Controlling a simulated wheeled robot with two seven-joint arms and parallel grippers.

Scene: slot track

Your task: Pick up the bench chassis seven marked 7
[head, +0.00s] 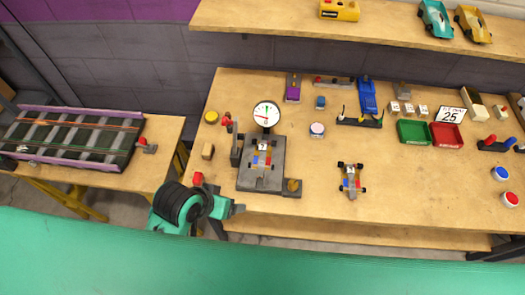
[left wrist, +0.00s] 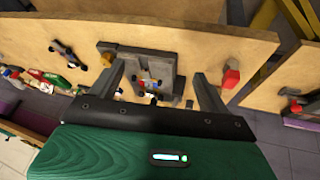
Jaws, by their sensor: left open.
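A small chassis (head: 262,158) with a white plate that appears to read 7 sits on a grey stand (head: 246,184) beside a round dial gauge. A second, similar chassis (head: 350,182) with dark wheels lies on the bare bench to its right; its small mark is too small to read. My left gripper (head: 238,209) is at the bench's front edge, left and in front of the stand. In the left wrist view its jaws (left wrist: 158,70) are apart and empty. The stand chassis (left wrist: 150,84) shows beyond them, between the fingers; the bench chassis (left wrist: 62,48) is at upper left.
The dial gauge (head: 267,114) rises behind the stand chassis. A brass knob (head: 292,185) sits at the stand's right corner. A red-topped piece (head: 198,179) is close to my left gripper. Green (head: 412,131) and red (head: 446,136) trays lie farther right. Bench around the second chassis is clear.

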